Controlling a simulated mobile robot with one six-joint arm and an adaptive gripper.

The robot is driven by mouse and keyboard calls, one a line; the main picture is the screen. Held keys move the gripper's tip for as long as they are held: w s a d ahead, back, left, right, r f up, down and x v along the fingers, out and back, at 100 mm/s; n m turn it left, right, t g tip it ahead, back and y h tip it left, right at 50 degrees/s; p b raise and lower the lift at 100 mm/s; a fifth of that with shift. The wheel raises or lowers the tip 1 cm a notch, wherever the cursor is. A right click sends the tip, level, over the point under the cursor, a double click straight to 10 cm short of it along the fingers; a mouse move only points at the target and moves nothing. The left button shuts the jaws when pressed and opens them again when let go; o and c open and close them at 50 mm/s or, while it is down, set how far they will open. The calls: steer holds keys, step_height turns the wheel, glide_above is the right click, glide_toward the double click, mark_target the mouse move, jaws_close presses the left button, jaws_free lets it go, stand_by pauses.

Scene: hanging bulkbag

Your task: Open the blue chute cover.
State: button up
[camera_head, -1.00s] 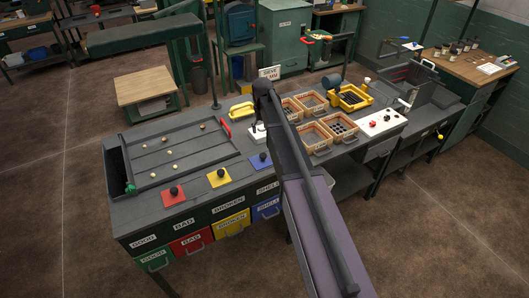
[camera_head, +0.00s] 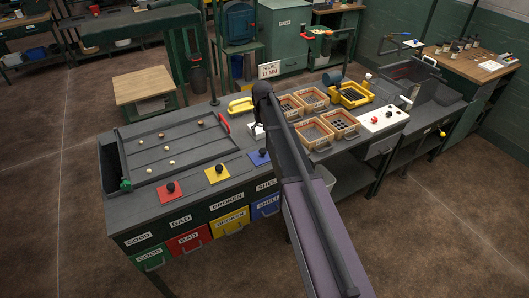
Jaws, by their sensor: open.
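The blue chute cover (camera_head: 257,161) is a small square plate with a black knob, lying flat on the dark workbench (camera_head: 215,190). It looks shut, and its right edge is right beside my arm in the picture. A yellow cover (camera_head: 211,178) and a red cover (camera_head: 164,198) of the same kind lie to its left. My dark arm rises from the bottom of the picture past the right of the blue cover. My gripper does not show; it is out of sight, perhaps behind the arm.
A shallow tray (camera_head: 124,139) with several small round pieces lies at left. Labelled drawers, including a blue one (camera_head: 266,207), line the bench front. A white-based item (camera_head: 256,131) stands behind the blue cover.

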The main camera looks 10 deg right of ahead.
mark_target(263, 150)
steer(key=shift+f+b, duration=4.25)
steer(key=shift+f, duration=0.35)
jaws_close()
